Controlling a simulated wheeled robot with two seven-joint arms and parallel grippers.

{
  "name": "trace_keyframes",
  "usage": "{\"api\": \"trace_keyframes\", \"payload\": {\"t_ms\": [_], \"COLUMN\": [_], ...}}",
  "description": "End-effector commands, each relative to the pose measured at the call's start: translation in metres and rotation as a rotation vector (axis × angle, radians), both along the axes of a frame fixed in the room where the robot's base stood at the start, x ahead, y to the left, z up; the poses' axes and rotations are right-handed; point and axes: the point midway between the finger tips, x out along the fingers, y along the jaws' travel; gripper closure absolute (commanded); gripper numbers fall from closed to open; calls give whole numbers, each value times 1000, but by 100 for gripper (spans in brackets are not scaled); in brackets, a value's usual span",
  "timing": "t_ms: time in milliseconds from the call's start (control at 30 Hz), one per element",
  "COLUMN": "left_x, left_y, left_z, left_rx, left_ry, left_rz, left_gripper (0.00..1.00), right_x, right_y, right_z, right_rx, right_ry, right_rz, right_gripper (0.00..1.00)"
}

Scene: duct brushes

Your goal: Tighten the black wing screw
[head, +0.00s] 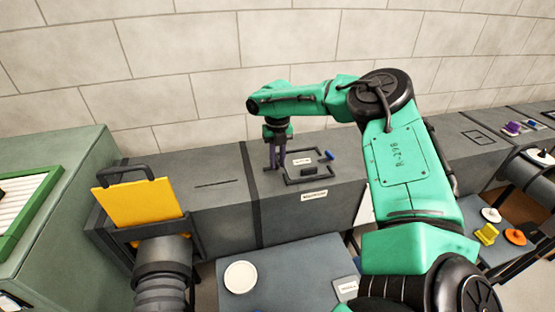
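My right gripper (276,166) points straight down over the left side of a dark hatch frame (292,182) on top of the grey duct. Its dark fingers reach to about the height of the hatch's left edge. I cannot make out the black wing screw; it may be hidden at or behind the fingers. Whether the fingers are closed on anything is too small to tell. A blue knob or screw (329,155) sits at the hatch's right back corner. My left gripper is not in view.
A yellow plate (138,210) stands in a dark slot on the duct at left. A grey table (290,262) in front holds a white disc (240,277). Yellow (487,233) and orange (515,237) parts lie at right. A stone wall rises behind the duct.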

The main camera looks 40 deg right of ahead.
Motion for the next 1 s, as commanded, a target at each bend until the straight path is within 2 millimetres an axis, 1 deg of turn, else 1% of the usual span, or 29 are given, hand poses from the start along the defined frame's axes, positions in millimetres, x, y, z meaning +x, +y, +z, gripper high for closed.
{"api": "trace_keyframes", "payload": {"t_ms": [67, 333, 567, 767, 1000], "left_x": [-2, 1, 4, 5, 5], "left_y": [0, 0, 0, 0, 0], "left_z": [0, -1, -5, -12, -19], "left_rx": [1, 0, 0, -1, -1], "left_ry": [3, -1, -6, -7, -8], "left_rz": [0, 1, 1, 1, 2], "left_gripper": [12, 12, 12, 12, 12], "right_x": [0, 0, 1, 2, 4], "right_y": [0, 0, 0, 1, 3], "right_z": [0, 0, -1, -1, 0], "right_rx": [0, -1, -1, 0, 0], "right_ry": [0, -2, -5, -5, -6], "right_rz": [0, -6, -63, -184, -396], "right_gripper": [100, 100, 100, 100, 100]}}
